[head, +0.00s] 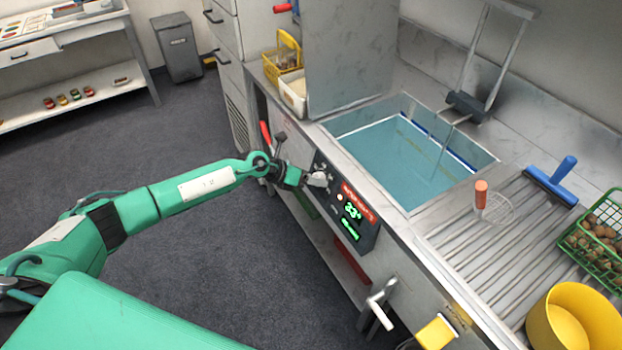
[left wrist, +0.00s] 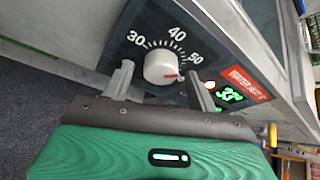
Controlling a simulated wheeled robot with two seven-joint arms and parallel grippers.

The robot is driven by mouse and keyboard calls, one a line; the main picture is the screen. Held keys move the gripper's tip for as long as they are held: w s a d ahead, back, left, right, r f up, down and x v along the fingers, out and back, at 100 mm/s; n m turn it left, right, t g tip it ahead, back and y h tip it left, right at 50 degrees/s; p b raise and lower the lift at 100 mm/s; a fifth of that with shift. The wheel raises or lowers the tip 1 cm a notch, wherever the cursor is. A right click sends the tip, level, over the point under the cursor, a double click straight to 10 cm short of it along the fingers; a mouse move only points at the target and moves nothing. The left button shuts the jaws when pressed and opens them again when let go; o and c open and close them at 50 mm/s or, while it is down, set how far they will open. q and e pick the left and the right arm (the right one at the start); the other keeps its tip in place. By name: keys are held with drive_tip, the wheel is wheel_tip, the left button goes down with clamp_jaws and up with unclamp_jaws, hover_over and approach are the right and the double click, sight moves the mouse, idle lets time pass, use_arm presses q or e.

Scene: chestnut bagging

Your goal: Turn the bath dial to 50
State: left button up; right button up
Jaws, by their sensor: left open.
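The bath dial is a white round knob (left wrist: 158,66) on a dark control panel (head: 358,222), with 30, 40 and 50 printed around it. Its red mark sits at the knob's lower right edge, a little below the 50 label. My left gripper (left wrist: 163,84) is open, with one finger on each side of the knob and a visible gap to it on both sides. In the head view this gripper (head: 317,180) is at the panel and partly covers the dial. A lit green display (left wrist: 230,95) reads about 33. My right gripper is not in view.
The water bath (head: 400,160) lies behind the panel. A ribbed drainboard (head: 480,245) holds a blue-handled tool (head: 553,182), a green crate (head: 606,215) of chestnuts and a yellow bowl (head: 545,320). The floor in front is clear.

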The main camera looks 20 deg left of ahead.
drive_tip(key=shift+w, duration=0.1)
use_arm(q)
drive_tip(key=b+v, duration=0.1)
drive_tip(key=v, duration=1.2)
drive_tip(key=shift+s+a+r+b, duration=0.2)
drive_tip(key=shift+a+b, duration=0.1)
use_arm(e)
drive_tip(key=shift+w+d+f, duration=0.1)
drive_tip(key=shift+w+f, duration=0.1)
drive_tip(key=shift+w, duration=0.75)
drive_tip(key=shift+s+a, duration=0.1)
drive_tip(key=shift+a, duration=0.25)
